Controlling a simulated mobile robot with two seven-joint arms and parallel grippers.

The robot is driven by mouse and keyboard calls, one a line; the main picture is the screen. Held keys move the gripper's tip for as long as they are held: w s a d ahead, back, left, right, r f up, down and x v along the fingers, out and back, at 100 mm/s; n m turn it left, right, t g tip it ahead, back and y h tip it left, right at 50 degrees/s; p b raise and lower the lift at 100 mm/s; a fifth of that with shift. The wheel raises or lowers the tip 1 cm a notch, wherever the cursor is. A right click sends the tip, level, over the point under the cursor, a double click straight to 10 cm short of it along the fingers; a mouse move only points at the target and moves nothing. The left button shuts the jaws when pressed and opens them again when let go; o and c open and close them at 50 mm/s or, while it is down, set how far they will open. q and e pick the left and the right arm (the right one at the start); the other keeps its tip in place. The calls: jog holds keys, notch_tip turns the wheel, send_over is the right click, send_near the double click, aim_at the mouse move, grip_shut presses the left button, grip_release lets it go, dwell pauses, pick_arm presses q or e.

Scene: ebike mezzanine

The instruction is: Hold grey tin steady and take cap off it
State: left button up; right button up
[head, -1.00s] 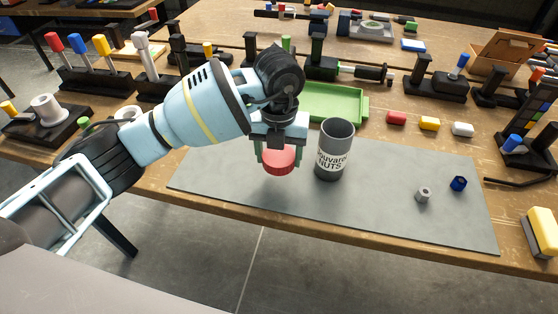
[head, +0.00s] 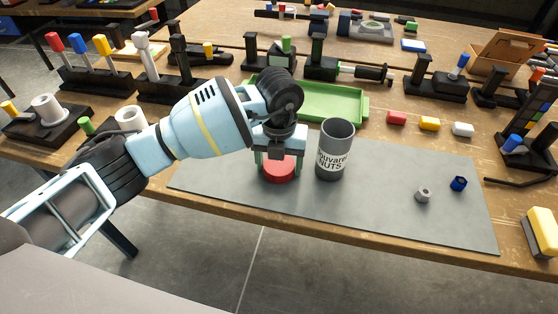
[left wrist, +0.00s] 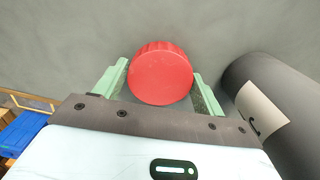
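My left gripper (head: 279,163) points down and is shut on the cap. In the left wrist view the cap (left wrist: 161,76) sits between the two green fingers, and the tin (left wrist: 275,110) lies close beside the right finger. My right gripper is not in view, and nothing holds the tin.
The grey mat (head: 380,205) is clear apart from a grey nut (head: 423,195) and a blue nut (head: 458,183) at right. A green tray (head: 335,104) stands behind the tin. Red, yellow and white blocks lie behind the mat. Tool stands fill the table's back.

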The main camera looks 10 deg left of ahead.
aim_at(279, 164)
pick_arm(q)
jog(key=o, duration=0.3)
jog(key=shift+r, duration=0.1)
notch_tip(279, 164, up, 12)
dwell(0.5)
